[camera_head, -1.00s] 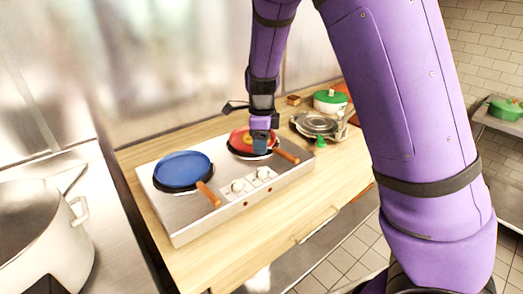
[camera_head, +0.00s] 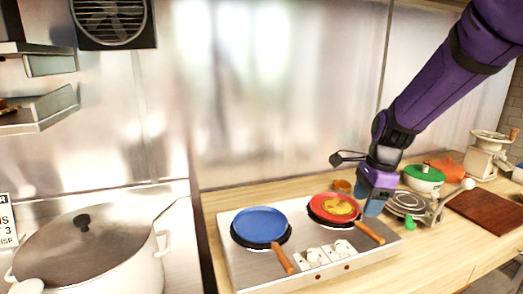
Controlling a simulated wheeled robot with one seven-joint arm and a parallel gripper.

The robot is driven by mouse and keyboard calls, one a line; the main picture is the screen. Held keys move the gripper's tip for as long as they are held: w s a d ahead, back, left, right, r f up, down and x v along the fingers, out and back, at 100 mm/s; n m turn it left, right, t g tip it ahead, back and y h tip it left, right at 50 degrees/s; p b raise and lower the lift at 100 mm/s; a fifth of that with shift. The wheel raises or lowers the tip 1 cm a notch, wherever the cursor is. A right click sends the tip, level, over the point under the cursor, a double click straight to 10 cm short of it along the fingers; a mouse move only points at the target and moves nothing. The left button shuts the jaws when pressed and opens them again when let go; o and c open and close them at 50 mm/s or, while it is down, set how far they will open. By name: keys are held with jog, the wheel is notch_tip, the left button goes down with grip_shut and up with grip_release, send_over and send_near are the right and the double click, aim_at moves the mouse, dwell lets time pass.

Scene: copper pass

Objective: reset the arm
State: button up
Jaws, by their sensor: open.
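My gripper (camera_head: 374,207) hangs from my purple arm at the right, above the back right part of the stove. Its jaws are open, and I see nothing held between them. It is beside the red pan (camera_head: 322,213), which holds yellowish food (camera_head: 338,205). The blue pan (camera_head: 262,226) sits on the left burner of the stove (camera_head: 232,266). Both pans have orange-brown handles pointing toward the front right.
A large white pot (camera_head: 88,262) with a lid stands at the left. Right of the stove are a green-lidded pot (camera_head: 424,175), a metal-and-glass item (camera_head: 405,203), a brown board (camera_head: 490,210) and a grinder-like appliance (camera_head: 490,155). A steel wall backs the counter.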

jog(key=s+d+r+n+t, duration=0.1)
jog(key=s+r+n, duration=0.3)
jog(key=s+n, duration=0.2)
jog(key=s+d+r+n+t+h, duration=0.1)
jog(key=s+r+n, duration=0.4)
jog(key=s, duration=0.5)
jog(key=s+d+r+n+t, duration=0.2)
jog(key=s+r+n, duration=0.2)
jog(key=s+n, duration=0.3)
jog(key=shift+s+d+r+t+h, duration=0.2)
jog(key=shift+s+d+t+h, duration=0.1)
jog(key=shift+s+d+h, duration=0.1)
